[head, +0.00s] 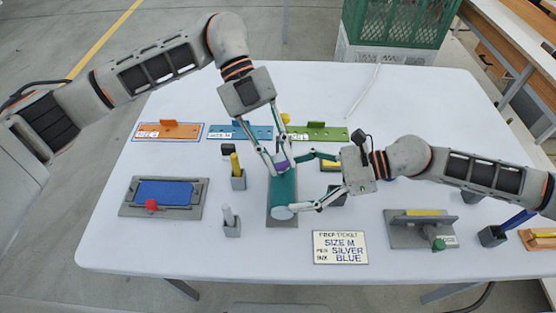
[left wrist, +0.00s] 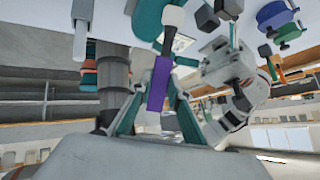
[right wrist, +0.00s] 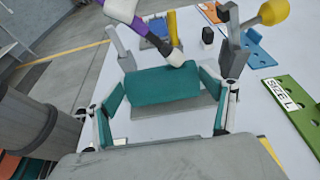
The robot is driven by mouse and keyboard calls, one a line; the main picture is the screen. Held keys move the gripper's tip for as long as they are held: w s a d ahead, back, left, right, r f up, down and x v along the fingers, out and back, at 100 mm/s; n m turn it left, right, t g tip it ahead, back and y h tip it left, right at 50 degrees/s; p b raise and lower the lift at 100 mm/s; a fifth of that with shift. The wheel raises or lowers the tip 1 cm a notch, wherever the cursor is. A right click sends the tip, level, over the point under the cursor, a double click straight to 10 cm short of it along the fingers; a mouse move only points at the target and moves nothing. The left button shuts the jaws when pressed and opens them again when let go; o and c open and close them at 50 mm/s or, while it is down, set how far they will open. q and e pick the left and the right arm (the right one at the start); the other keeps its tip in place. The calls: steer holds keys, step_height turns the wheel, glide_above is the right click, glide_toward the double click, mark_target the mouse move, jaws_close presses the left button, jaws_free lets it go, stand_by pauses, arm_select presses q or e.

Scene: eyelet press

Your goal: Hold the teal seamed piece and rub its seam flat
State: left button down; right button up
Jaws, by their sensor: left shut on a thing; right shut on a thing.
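The teal seamed piece (head: 284,188) lies on a grey base (head: 291,219) near the table's middle; it also shows in the right wrist view (right wrist: 160,84). My right gripper (head: 293,182) reaches in from the right and is shut on the piece, one finger at each side of it. My left gripper (head: 280,160) points down above its far end and is shut on the purple handle of a rubbing tool (left wrist: 158,84). The seam cannot be made out.
Orange (head: 168,131), blue (head: 228,132) and green (head: 333,133) plates lie along the back. A blue pad tray (head: 128,210) is at the left, upright tools in holders (head: 238,182) nearby. A ticket card (head: 340,247) lies in front and a grey fixture (head: 400,237) at the right.

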arm_select(q)
steer(key=shift+s+f, duration=0.15)
steer(key=shift+s, duration=0.75)
steer(key=shift+w, duration=1.05)
steer(key=shift+a+r, duration=0.1)
steer(key=shift+r, duration=3.1)
steer(key=shift+r, duration=0.1)
step_height(320, 180, up, 3)
steer(key=shift+f, duration=0.15)
